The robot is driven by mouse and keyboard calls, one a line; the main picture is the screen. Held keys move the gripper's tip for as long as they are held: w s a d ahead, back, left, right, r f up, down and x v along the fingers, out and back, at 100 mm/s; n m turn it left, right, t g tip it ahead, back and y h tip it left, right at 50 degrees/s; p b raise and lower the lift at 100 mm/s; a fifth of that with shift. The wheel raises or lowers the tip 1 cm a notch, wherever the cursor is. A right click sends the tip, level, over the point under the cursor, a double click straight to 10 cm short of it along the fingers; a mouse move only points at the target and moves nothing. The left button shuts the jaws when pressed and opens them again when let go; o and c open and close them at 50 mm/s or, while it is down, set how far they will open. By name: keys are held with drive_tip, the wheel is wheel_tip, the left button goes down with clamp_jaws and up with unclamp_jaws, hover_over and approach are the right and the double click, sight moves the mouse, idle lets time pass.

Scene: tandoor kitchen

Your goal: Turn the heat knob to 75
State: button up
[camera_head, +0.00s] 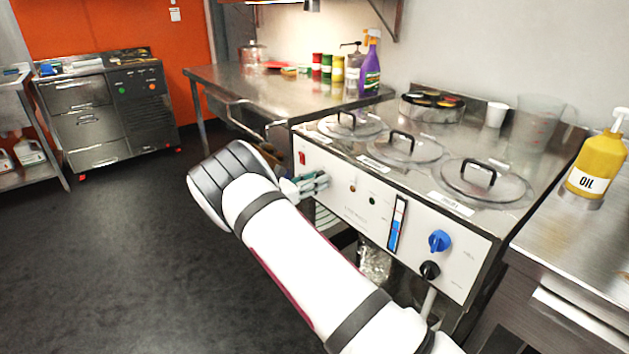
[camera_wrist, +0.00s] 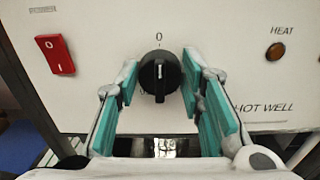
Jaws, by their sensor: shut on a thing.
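The black heat knob (camera_wrist: 159,75) is on the white front panel in the wrist view. Its pointer stands upright, at the 0 mark above it. My gripper (camera_wrist: 161,87) has its two teal-padded fingers on either side of the knob and is shut on it. In the head view, my gripper (camera_head: 311,185) is at the left part of the appliance's front panel (camera_head: 335,185), and the knob is hidden there. No 75 mark can be made out.
A red rocker switch (camera_wrist: 56,54) is left of the knob, and an amber HEAT lamp (camera_wrist: 275,51) is right. A blue knob (camera_head: 439,240) and another black knob (camera_head: 429,271) sit farther right on the panel. Lidded wells (camera_head: 484,180) are on top. Open floor lies left.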

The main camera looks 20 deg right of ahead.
drive_tip(key=shift+s+f+m+b, duration=0.15)
drive_tip(key=shift+m+b, duration=2.4)
drive_tip(key=shift+m, duration=2)
drive_tip(key=shift+w+f+m+b, duration=0.1)
drive_tip(key=shift+f+m+b, duration=0.1)
drive_tip(key=shift+m+b, duration=3.4)
drive_tip(key=shift+s+f+m+b, duration=0.15)
drive_tip(key=shift+m+b, duration=1.35)
drive_tip(key=shift+m, duration=4.05)
drive_tip(key=o, duration=1.1)
drive_tip(key=shift+r, duration=0.1)
drive_tip(key=shift+o, duration=0.2)
